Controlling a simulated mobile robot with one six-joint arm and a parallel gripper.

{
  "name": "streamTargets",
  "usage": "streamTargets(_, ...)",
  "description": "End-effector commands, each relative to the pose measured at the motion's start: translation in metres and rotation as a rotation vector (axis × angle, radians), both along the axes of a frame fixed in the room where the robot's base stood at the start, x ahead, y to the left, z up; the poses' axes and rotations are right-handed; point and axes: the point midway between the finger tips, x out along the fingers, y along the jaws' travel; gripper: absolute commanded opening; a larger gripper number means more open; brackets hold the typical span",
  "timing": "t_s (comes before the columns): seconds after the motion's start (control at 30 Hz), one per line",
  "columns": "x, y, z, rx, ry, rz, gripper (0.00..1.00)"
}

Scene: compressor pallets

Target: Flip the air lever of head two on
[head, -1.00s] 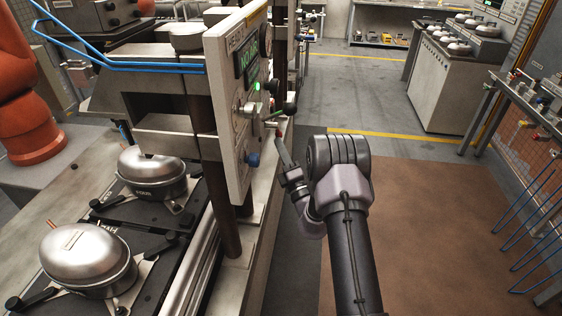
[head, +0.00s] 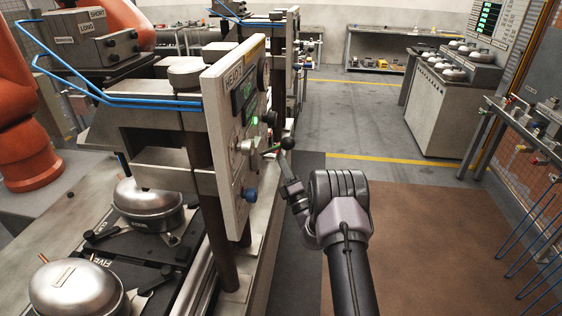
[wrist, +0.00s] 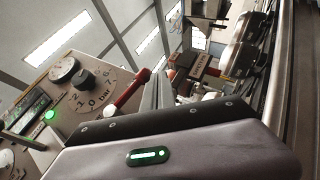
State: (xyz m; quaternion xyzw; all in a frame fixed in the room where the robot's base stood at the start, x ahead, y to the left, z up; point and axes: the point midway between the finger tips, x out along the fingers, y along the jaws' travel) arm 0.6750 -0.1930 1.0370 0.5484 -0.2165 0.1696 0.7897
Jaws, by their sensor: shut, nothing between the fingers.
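The panel (head: 228,150) with a "HEAD" label stands at centre left in the head view; its number is not legible. In the wrist view my gripper (wrist: 157,92) points past a red handle (wrist: 130,93) beside a bar dial (wrist: 92,102) with a black knob. The red handle's tie to the green one is unclear.
A blue knob (head: 249,195) sits low on the panel. A dark post (head: 229,262) stands below it. Shiny compressors (head: 148,204) rest on the pallets at left. An orange robot arm (head: 28,140) stands at far left. The floor (head: 420,240) at right is clear.

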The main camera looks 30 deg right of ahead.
Motion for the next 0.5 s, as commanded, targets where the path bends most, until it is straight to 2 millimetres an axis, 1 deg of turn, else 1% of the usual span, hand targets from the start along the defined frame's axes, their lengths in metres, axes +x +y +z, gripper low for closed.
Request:
streamTargets(0.2, 0.0001, -0.0001, 0.0058, 0.000, 0.000, 0.000, 0.00)
streamTargets(0.5, -0.0002, 0.0000, 0.0073, 0.001, 0.000, -0.001, 0.00)
